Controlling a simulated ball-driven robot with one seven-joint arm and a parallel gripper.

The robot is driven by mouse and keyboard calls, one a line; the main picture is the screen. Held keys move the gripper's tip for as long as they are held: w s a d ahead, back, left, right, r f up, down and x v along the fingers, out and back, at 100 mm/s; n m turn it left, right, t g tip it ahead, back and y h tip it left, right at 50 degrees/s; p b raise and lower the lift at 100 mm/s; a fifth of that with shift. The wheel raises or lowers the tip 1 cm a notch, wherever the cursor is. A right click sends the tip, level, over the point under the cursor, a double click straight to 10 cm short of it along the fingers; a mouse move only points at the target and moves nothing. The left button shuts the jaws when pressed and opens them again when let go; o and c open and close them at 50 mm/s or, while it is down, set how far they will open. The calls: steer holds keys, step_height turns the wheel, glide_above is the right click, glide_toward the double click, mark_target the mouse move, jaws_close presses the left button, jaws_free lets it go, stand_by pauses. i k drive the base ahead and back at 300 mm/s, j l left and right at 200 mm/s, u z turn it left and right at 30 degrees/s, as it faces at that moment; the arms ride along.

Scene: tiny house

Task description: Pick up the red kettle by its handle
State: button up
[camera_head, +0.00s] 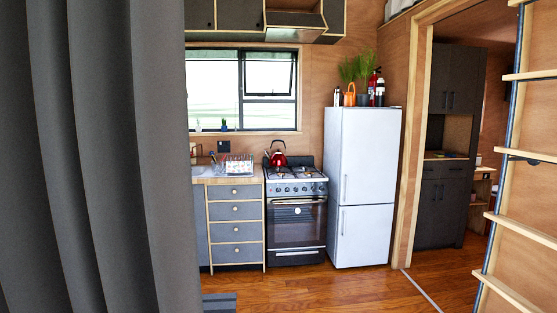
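A red kettle (277,158) stands upright on the back left of the stove top (300,175), across the room. Its dark handle (277,143) arches over the top. The kettle is small in this view, so fine detail is hard to make out. My gripper is not in view, and nothing of mine is seen near the kettle.
A grey curtain (95,160) fills the left side, close to me. A white fridge (365,185) stands right of the stove, and a drawer counter (235,225) stands left of it. A ladder (510,160) is at the right. Wooden floor (330,290) lies open before the stove.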

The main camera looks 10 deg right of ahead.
mark_target(276, 161)
steer(key=i+z, duration=0.15)
steer(key=i, duration=2.4)
steer(key=i+l+u, duration=0.1)
steer(key=i, duration=1)
steer(key=i+l, duration=0.15)
steer(key=i, duration=0.95)
steer(key=i+l, duration=0.1)
steer(key=i, duration=1)
